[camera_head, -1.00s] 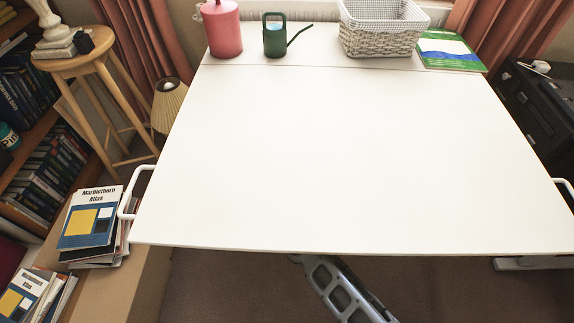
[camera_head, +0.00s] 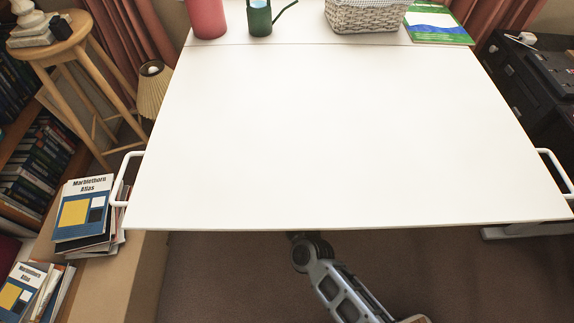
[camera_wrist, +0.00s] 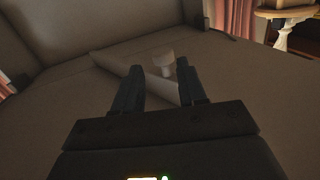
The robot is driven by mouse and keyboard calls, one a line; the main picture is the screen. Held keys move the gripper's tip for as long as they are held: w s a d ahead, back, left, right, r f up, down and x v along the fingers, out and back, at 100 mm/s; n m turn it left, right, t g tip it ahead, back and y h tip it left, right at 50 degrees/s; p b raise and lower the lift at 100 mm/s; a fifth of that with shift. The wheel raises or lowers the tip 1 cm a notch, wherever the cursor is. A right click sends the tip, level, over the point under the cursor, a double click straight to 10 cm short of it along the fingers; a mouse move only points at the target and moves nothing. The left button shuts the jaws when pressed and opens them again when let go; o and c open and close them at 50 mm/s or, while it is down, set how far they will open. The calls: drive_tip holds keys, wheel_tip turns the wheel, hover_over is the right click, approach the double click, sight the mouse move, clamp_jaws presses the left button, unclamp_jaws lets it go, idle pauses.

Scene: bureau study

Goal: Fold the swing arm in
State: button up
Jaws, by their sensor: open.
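The white hinged top (camera_head: 340,140) lies flat and hides my gripper in the head view; my arm passes under its front edge. In the wrist view my gripper (camera_wrist: 158,78) is open under the panel, with its two dark fingers apart. A pale bar (camera_wrist: 112,64), apparently the swing arm, runs diagonally across the panel's underside. A short pale knob (camera_wrist: 164,60) stands by the bar, in line with the gap between the fingertips and a little beyond them. I cannot tell whether the fingers touch the bar. Nothing is visibly held.
White side handles stick out left (camera_head: 124,180) and right (camera_head: 556,172). A red canister (camera_head: 207,16), green watering can (camera_head: 260,18), basket (camera_head: 367,14) and green booklet (camera_head: 436,24) stand at the back. A stool (camera_head: 62,45), lamp (camera_head: 154,90) and books (camera_head: 84,215) are left. The panel's middle is clear.

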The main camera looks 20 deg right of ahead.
drive_tip(key=d+f+m+g, duration=0.1)
drive_tip(key=f, duration=0.1)
drive_tip(key=d+f+m+g+y, duration=0.1)
drive_tip(key=d+f, duration=0.1)
drive_tip(key=f, duration=0.1)
drive_tip(key=s+d+f+m+g+y+b, duration=0.1)
drive_tip(key=f, duration=0.2)
drive_tip(key=shift+d+m, duration=0.2)
drive_tip(key=shift+m, duration=0.2)
drive_tip(key=c, duration=0.5)
drive_tip(key=m+y, duration=0.1)
drive_tip(key=s+d+f+m+g+y+b, duration=0.1)
drive_tip(key=shift+s+d+f+y, duration=0.1)
drive_tip(key=shift+s+f+y, duration=0.2)
drive_tip(key=shift+y, duration=0.1)
clamp_jaws()
drive_tip(key=s+d+r+m+t+y+b, duration=0.2)
drive_tip(key=s+d+r+m+t+y, duration=0.15)
drive_tip(key=s+r+y, duration=0.35)
drive_tip(key=d+x, duration=0.1)
drive_tip(key=x, duration=1.3)
drive_tip(key=shift+w+m+p, duration=0.3)
drive_tip(key=shift+w+m, duration=0.15)
drive_tip(key=shift+w, duration=0.2)
drive_tip(key=shift+a+g, duration=0.1)
drive_tip(key=shift+g, duration=0.15)
